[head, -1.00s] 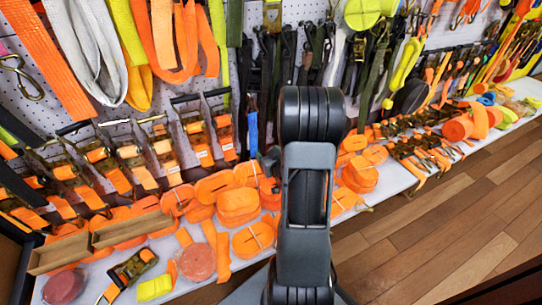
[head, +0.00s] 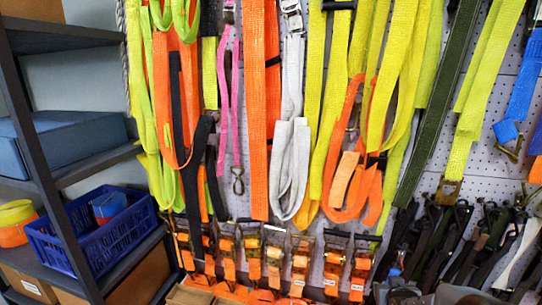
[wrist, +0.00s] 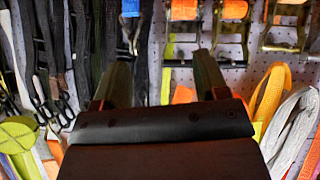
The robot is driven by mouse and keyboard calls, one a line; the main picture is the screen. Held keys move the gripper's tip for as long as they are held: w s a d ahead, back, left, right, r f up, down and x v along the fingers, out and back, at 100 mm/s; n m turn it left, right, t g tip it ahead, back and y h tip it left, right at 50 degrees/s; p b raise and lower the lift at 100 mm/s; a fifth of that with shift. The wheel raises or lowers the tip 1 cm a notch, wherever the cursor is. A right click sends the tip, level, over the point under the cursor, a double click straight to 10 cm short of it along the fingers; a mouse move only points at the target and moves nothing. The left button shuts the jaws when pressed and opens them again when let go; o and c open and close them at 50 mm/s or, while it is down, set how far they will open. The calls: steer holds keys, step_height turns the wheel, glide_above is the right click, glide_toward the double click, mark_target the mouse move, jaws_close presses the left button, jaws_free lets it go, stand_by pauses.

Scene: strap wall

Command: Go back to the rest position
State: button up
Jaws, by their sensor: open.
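My gripper (wrist: 160,85) shows in the wrist view with its two fingers apart and nothing between them. It points toward the pegboard (wrist: 182,75) hung with straps, and the gap to the wall cannot be judged. Dark straps (wrist: 90,40) hang to its left, and ratchet buckles with orange webbing (wrist: 235,12) are above and to its right. Neither the gripper nor my arm shows clearly in the head view. No rest position is marked in the frames.
In the head view, a dark shelf rack (head: 60,170) stands at the left with a blue crate (head: 95,228) and a blue box (head: 60,145). Orange, yellow and grey straps (head: 290,170) cover the wall. A row of ratchet buckles (head: 275,262) hangs below them.

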steer(key=s+a+r+g+y+p, duration=0.1)
steer(key=s+a+r+p, duration=0.3)
steer(key=r, duration=0.4)
steer(key=s+a+r+n+g+y+p, duration=0.1)
steer(key=s+a+r+g+p, duration=0.2)
steer(key=a+r+p, duration=0.3)
steer(key=s+a+r+n+g+y+p, duration=0.1)
steer(key=s+a+r+p, duration=0.4)
steer(key=r, duration=0.6)
steer(key=shift+s+a+g+y, duration=0.4)
steer(key=shift+s+a+g, duration=0.2)
steer(key=shift+g, duration=0.2)
steer(key=shift+c, duration=0.5)
